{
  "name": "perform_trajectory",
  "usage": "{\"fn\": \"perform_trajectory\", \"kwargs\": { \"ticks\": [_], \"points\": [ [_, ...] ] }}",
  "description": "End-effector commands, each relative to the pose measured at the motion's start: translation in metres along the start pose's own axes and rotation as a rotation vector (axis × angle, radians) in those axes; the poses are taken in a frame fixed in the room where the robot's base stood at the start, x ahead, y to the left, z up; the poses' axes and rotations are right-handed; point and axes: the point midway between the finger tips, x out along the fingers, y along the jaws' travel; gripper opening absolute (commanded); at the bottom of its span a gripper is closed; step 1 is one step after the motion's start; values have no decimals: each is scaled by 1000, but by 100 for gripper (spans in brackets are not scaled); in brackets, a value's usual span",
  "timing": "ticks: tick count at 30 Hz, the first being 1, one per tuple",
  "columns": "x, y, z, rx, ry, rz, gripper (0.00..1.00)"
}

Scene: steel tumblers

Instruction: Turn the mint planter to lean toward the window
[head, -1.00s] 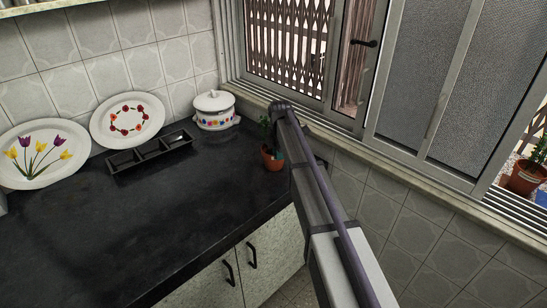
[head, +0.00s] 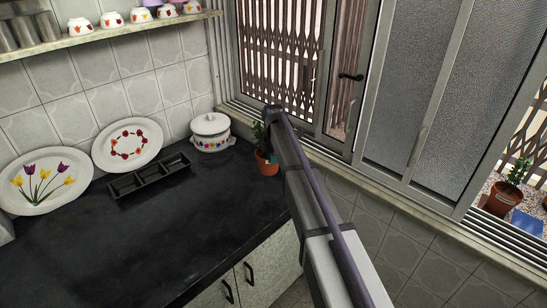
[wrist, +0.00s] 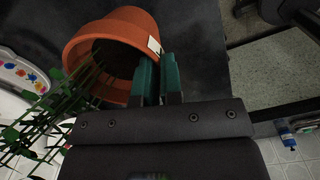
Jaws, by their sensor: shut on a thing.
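The mint planter is a terracotta pot (head: 267,163) with a green leafy plant (head: 257,133). It is at the right back of the black counter, near the window (head: 285,50), and looks roughly upright. In the wrist view the orange pot (wrist: 105,40) is large, with a small white label and thin stems to the lower left. My gripper (wrist: 157,72) has its teal fingertips close together at the pot's edge beside the label, shut on it. In the head view my arm hides the fingers. I cannot tell whether the pot touches the counter.
A white lidded pot (head: 210,132) stands just left of the planter. A black divided tray (head: 148,177) and two decorated plates lean or lie further left. A shelf (head: 100,38) holds cups above. Another potted plant (head: 503,198) sits outside the window. The front counter is clear.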

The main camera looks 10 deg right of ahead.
Motion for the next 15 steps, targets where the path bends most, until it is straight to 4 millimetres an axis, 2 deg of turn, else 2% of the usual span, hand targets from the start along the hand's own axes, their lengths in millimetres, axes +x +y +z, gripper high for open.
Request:
{"fn": "perform_trajectory", "kwargs": {
  "ticks": [2, 5, 12, 15],
  "points": [
    [5, 0, 0, 0, 0, 0, 0],
    [25, -1, 0, 0, 0, 0, 0],
    [94, -3, -3, -1, 2, 27, 0],
    [101, -2, -3, -2, 2, 46, 0]
  ]
}}
